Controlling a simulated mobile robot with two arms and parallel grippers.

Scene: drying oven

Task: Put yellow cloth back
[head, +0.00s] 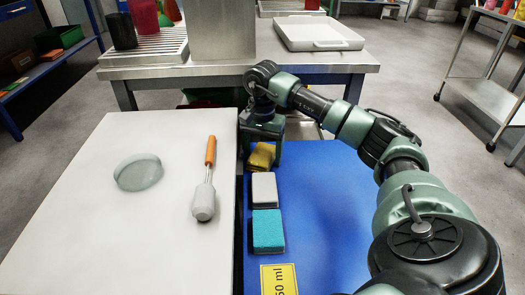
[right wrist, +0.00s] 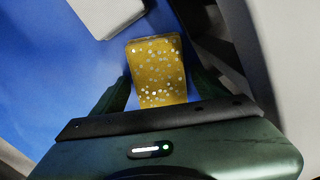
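The yellow cloth (head: 261,156), a small block-like pad with pale spots, is at the far left part of the blue surface (head: 330,220). In the right wrist view the yellow cloth (right wrist: 157,70) lies between my two green fingers. My right gripper (head: 263,140) comes from above and behind it, pointing down. The fingers (right wrist: 157,88) flank the cloth closely on both sides; I cannot tell whether they press on it. The cloth's underside is hidden, so I cannot tell whether it rests on the surface. My left gripper is not in view.
A white sponge (head: 264,190) and a teal sponge (head: 268,231) lie in line in front of the cloth. A yellow label (head: 279,280) is nearer. The white table (head: 110,230) at left holds a glass dish (head: 138,173) and an orange-handled tool (head: 206,180). A steel bench stands behind.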

